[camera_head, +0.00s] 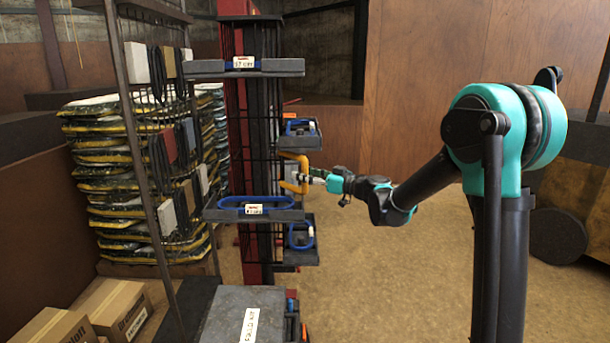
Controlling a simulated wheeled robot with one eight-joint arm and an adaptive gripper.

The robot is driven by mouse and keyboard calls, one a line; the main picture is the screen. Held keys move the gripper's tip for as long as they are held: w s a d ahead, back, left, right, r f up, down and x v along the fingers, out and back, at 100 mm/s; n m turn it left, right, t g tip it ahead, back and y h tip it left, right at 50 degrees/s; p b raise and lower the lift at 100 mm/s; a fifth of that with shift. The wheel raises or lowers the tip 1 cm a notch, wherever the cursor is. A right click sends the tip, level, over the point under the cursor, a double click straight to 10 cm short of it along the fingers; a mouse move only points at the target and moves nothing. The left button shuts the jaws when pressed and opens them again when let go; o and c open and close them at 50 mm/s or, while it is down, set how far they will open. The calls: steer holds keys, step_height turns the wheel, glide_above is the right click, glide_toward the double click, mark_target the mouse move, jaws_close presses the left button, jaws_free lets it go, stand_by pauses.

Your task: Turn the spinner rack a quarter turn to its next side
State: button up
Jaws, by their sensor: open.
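The spinner rack (240,150) stands left of centre, a tall dark wire frame with grey trays sticking out on different sides. Blue loops lie in or hang on the trays, and white labels mark the upper tray (205,70) and the lower tray (270,215). An orange-yellow bracket-shaped handle (285,172) sticks out on the rack's right side at mid height. My gripper (310,178) is at the handle from the right, at the end of my teal and black arm. Its fingers are small and partly hidden, and I cannot tell whether they touch the handle.
A red post (265,150) stands behind the rack. A metal rack with hanging packets (160,140) and stacked sacks (95,170) are on the left. Cardboard boxes (115,308) and a grey-topped box (240,315) are in front. The floor (400,290) right of the rack is clear.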

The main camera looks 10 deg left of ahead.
jaws_close()
steer(key=shift+w, duration=0.1)
stand_by(0.5)
